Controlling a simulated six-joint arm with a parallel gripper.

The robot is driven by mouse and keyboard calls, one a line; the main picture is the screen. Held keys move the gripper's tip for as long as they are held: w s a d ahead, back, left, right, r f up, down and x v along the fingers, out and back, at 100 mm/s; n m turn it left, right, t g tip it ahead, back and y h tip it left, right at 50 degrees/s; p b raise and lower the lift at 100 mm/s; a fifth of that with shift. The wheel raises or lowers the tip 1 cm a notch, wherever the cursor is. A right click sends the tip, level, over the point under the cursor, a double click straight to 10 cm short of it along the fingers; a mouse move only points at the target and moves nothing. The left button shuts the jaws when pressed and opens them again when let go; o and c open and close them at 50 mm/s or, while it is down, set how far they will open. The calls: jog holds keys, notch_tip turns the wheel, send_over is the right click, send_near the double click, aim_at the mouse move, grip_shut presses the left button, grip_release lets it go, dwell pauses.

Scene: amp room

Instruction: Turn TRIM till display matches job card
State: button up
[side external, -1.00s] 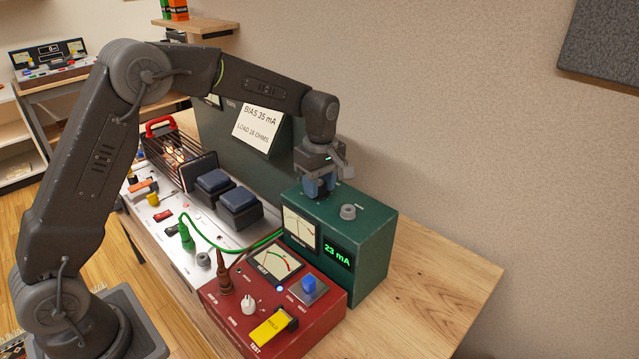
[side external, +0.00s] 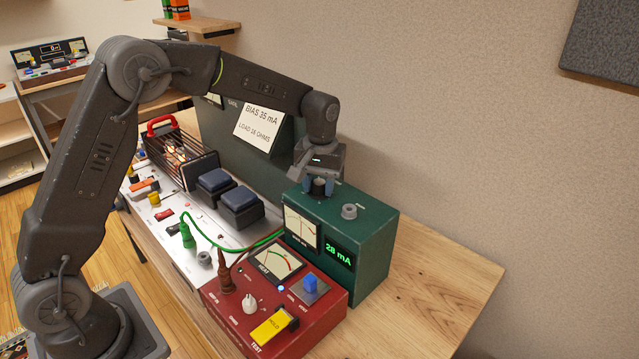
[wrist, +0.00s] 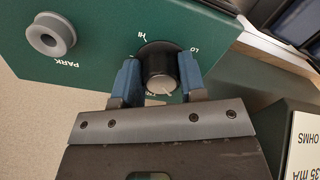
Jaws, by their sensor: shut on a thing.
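My gripper (side external: 319,187) is shut on the dark TRIM knob (wrist: 160,74) on top of the green box (side external: 372,225). In the wrist view, its blue fingers lie on either side of the knob, with HI and LO marks around it. In the side view the fingers hide most of the knob. The display (side external: 339,251) on the front of the green box reads 28 mA in green. The job card (side external: 259,127) behind reads BIAS 35 mA and LOAD 16 OHMS; its edge also shows in the wrist view (wrist: 303,150).
A grey PARK ring (side external: 349,211) stands on the box beside the knob. Bare wood (side external: 447,270) lies to the right.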

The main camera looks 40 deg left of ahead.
aim_at(318, 183)
jog(key=m, duration=0.7)
jog(key=shift+a+r, duration=0.1)
jog(key=m, duration=0.4)
jog(key=shift+a+m, duration=0.1)
jog(key=shift+m, duration=1.5)
jog(key=shift+t, duration=0.3)
jog(key=o, duration=0.9)
jog(key=shift+o, duration=0.2)
notch_tip(318, 183, up, 14)
jog(key=shift+s, duration=0.15)
